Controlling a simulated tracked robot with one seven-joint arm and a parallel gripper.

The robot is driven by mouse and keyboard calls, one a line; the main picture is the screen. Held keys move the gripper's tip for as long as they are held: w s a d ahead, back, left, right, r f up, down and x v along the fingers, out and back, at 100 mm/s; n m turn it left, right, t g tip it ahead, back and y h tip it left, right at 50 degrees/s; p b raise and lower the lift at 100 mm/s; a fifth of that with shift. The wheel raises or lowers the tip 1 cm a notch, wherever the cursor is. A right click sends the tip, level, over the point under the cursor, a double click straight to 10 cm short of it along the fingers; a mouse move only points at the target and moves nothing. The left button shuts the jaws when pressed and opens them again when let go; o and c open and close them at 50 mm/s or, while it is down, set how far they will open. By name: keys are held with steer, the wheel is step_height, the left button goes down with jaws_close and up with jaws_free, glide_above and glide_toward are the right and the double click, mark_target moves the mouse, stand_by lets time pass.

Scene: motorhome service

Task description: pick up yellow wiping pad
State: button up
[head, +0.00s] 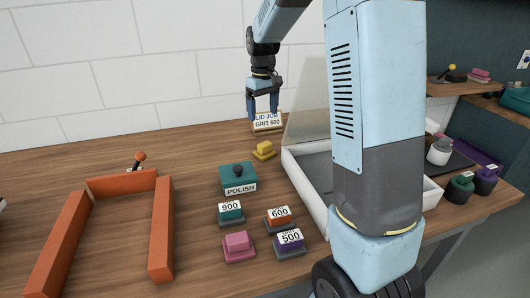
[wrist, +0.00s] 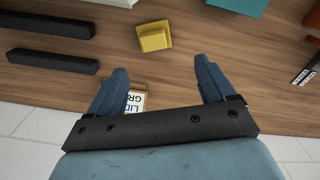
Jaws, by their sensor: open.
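The yellow wiping pad (head: 264,150) is a small yellow block on the wooden table, in front of the sign reading "LID JOB GRIT 600" (head: 267,121). In the wrist view the pad (wrist: 154,37) lies beyond my fingertips, between their lines and a little left of centre. My gripper (head: 262,116) is at the back of the table, pointing down, open and empty. In the wrist view both blue fingers of the gripper (wrist: 163,72) are spread apart and do not touch the pad. The sign (wrist: 136,101) shows beside the left finger, partly hidden.
A teal POLISH block (head: 238,178) and several numbered blocks, such as the teal 900 (head: 230,212), stand nearer. An orange frame (head: 160,230) is at left. A white tray (head: 307,190) with a clear raised lid is to the pad's right, partly behind my arm.

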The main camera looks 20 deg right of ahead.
mark_target(265, 144)
steer(key=f, duration=0.3)
steer(key=w+f, duration=0.1)
steer(key=f, duration=0.2)
steer(key=w+f, duration=0.1)
steer(key=f, duration=0.2)
steer(key=shift+d+f, duration=0.3)
steer(key=shift+d, duration=0.05)
steer(key=shift+s+d+f, duration=0.1)
steer(key=shift+f, duration=1.25)
steer(key=shift+s+d+f, duration=0.1)
steer(key=shift+f, duration=1.25)
steer(key=shift+c, duration=0.3)
steer(key=c, duration=0.8)
step_height(265, 144, up, 10)
steer(key=shift+r, duration=0.1)
